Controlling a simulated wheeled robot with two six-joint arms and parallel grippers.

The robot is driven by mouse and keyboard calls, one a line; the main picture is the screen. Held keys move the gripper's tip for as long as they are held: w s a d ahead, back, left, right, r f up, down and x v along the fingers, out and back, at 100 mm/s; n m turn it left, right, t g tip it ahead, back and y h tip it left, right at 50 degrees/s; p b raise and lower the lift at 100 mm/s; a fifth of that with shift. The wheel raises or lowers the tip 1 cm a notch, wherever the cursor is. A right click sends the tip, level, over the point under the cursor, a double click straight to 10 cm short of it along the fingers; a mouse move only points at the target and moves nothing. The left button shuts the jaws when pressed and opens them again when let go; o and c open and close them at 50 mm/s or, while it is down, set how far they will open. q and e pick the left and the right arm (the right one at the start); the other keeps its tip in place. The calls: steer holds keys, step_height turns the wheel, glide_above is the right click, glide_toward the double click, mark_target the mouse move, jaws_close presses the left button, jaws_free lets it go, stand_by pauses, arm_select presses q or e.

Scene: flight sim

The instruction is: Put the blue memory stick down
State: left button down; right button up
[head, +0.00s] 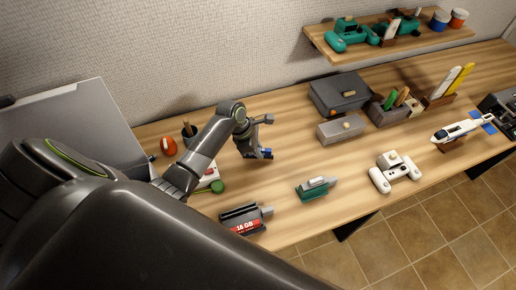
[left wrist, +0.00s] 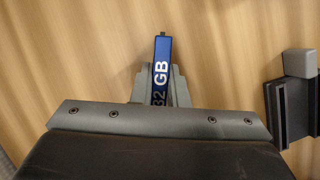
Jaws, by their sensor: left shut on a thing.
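The gripper is over the middle of the wooden table (head: 285,178); I cannot tell whether the stick touches the wood. My right gripper is not in view.
Bare wood surrounds the gripper.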

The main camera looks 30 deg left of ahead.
arm_select(q)
steer(key=shift+f, duration=0.1)
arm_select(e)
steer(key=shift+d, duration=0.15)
arm_select(q)
steer(key=shift+f, duration=0.3)
steer(key=c, duration=1.4)
jaws_free()
steer(key=shift+c, duration=0.2)
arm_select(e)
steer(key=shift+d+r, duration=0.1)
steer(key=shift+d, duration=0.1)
arm_select(q)
steer(key=shift+r, duration=0.1)
steer(key=shift+r, duration=0.25)
steer(key=b+v, duration=0.1)
steer(key=v, duration=1.1)
steer(key=shift+r, duration=0.25)
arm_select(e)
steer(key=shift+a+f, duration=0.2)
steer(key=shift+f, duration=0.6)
